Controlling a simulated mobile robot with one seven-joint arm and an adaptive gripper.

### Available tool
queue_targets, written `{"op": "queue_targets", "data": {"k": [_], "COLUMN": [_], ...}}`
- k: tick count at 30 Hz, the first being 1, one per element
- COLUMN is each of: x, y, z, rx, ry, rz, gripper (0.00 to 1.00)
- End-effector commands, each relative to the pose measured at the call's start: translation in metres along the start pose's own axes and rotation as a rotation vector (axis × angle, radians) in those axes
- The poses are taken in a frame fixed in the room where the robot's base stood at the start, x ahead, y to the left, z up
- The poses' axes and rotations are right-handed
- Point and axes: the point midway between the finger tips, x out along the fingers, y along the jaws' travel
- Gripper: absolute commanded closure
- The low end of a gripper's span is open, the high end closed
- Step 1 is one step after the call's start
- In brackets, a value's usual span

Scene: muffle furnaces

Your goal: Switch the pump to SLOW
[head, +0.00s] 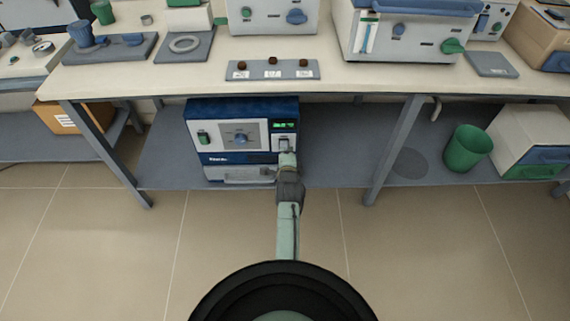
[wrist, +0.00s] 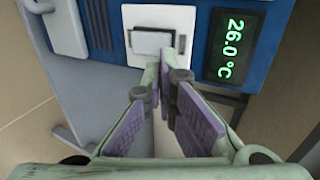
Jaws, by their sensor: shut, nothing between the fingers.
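A blue and white unit (head: 236,115) stands on the lower shelf, with a knob, a green switch and a lit green display. In the wrist view the display (wrist: 232,48) reads 26.0 °C. Beside it, a grey rocker or button (wrist: 153,42) sits in a white plate. I cannot read a SLOW mark on it. My gripper (head: 288,158) is shut and empty, in front of the unit's right side, just below this plate. In the wrist view its fingertips (wrist: 161,62) are close to the button's lower edge; I cannot tell whether they touch it.
The bench top (head: 140,82) is above the unit. Table legs (head: 395,148) stand to either side. A green bin (head: 467,149) and a white and green box (head: 530,142) are on the shelf at the right. The floor in front is clear.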

Motion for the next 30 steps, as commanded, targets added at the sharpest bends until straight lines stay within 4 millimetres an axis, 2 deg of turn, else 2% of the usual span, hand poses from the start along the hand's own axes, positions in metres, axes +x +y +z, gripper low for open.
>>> {"op": "queue_targets", "data": {"k": [6,13,19,30], "x": [-0.048,-0.084,-0.096,-0.096], "y": [-0.012,-0.023,-0.027,-0.028], "z": [0.000,0.000,0.000,0.000], "rx": [-0.002,-0.001,-0.001,-0.001], "ry": [0.001,0.001,0.000,0.000], "rz": [-0.002,-0.001,0.001,0.000], "gripper": [1.00,1.00,1.00,1.00]}}
